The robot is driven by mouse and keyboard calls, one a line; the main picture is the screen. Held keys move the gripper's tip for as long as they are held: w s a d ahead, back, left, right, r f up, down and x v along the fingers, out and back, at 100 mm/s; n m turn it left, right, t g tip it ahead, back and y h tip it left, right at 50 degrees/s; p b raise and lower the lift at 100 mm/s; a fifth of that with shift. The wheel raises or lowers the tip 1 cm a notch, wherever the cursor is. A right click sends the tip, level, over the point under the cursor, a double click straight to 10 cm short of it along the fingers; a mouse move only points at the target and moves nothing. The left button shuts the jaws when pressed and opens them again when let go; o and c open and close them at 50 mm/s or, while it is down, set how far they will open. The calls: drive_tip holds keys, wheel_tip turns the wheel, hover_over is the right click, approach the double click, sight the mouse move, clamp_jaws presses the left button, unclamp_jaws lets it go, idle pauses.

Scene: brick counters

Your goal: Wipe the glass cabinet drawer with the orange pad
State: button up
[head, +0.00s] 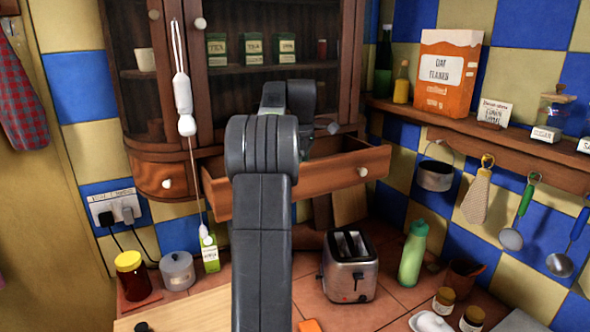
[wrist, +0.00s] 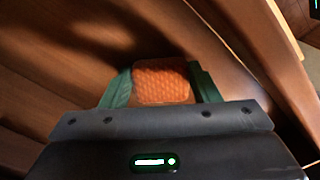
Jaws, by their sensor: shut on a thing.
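The cabinet drawer (head: 325,177) is pulled open under the glass doors of the wooden cabinet (head: 188,62). In the wrist view, my gripper (wrist: 164,84) has its green fingers shut on the sides of the orange pad (wrist: 162,80). The pad is inside or just over the drawer, with brown wood (wrist: 60,65) around it. I cannot tell whether the pad touches the wood. In the head view my arm hides the pad and most of the gripper.
A toaster (head: 350,266), a green bottle (head: 413,253) and jars (head: 131,275) stand on the counter below. An orange thing (head: 310,325) shows at the bottom edge. A white pull cord (head: 183,90) hangs left of the arm. A shelf (head: 480,128) is at right.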

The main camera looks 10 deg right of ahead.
drive_tip(key=shift+w+d+f, duration=0.1)
drive_tip(key=shift+w+d, duration=0.4)
drive_tip(key=shift+d, duration=1)
drive_tip(key=shift+w+d+r, duration=0.1)
drive_tip(key=shift+w+d, duration=0.35)
drive_tip(key=shift+d, duration=1)
drive_tip(key=shift+w+d+f, duration=0.1)
drive_tip(key=shift+w+d, duration=0.4)
drive_tip(key=shift+d, duration=1)
drive_tip(key=shift+a, duration=0.1)
drive_tip(key=shift+s+a+b, duration=0.2)
drive_tip(key=shift+a, duration=0.45)
drive_tip(key=shift+s+a+b, duration=0.2)
drive_tip(key=shift+s+a, duration=0.05)
drive_tip(key=shift+a, duration=0.35)
drive_tip(key=shift+s+a+b, duration=0.2)
drive_tip(key=shift+a, duration=0.45)
drive_tip(key=shift+s+a+f+b, duration=0.1)
drive_tip(key=shift+s+a+b, duration=0.2)
drive_tip(key=shift+a, duration=0.65)
drive_tip(key=shift+s+a+b, duration=0.15)
drive_tip(key=shift+s+a, duration=0.2)
drive_tip(key=shift+a, duration=0.6)
drive_tip(key=shift+s+a, duration=0.3)
drive_tip(key=shift+a, duration=0.65)
drive_tip(key=shift+s+a, duration=0.3)
drive_tip(key=shift+a, duration=0.65)
